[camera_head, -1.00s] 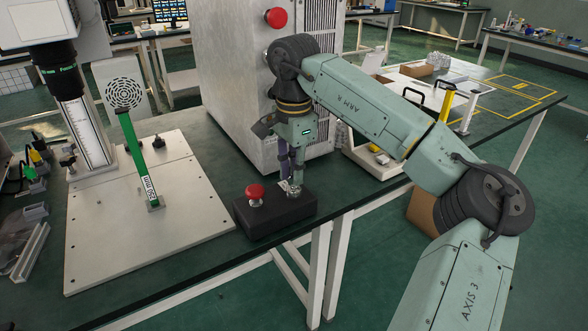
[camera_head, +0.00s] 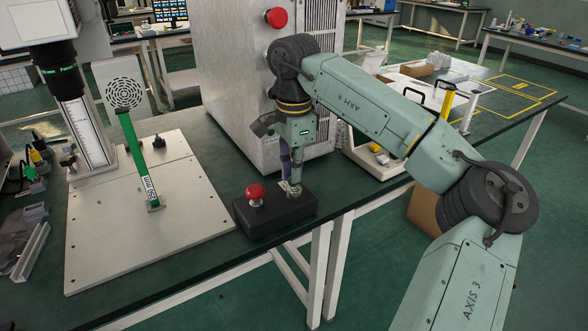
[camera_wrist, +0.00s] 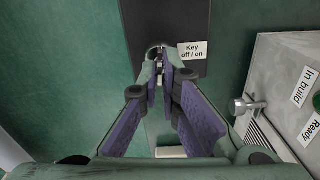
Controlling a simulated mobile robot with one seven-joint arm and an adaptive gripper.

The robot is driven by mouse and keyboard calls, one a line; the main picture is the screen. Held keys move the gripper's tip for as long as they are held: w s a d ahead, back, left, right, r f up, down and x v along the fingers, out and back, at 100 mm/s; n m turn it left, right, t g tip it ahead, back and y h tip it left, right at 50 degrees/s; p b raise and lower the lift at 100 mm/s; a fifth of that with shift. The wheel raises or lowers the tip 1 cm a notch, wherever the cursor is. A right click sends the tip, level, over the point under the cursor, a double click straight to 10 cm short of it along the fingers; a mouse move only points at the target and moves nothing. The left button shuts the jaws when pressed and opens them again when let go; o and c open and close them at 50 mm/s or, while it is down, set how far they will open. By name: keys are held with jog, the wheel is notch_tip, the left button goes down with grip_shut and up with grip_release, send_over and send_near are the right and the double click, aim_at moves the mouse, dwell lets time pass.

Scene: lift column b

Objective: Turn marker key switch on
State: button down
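The marker key switch (camera_wrist: 157,50) is a round metal switch on a black control box (camera_head: 262,217), beside a white label reading "Key off / on" (camera_wrist: 193,50). In the head view my gripper (camera_head: 292,183) points straight down at the switch on the right part of the box top. In the wrist view the fingertips of my gripper (camera_wrist: 160,74) are close together at the switch, with the small key between them. The fingers look shut on the key. They cover most of it, so its exact angle is hard to tell.
A red mushroom button (camera_head: 255,192) stands on the same box, left of my gripper. A grey metal cabinet (camera_head: 232,80) with another red button (camera_head: 276,17) rises just behind. A pale plate (camera_head: 120,225) with a green post (camera_head: 135,150) lies to the left.

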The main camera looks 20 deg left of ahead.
jog(key=m, duration=1)
jog(key=shift+m, duration=0.3)
dwell(0.4)
jog(key=c, duration=1.8)
grip_release()
notch_tip(320, 180, up, 12)
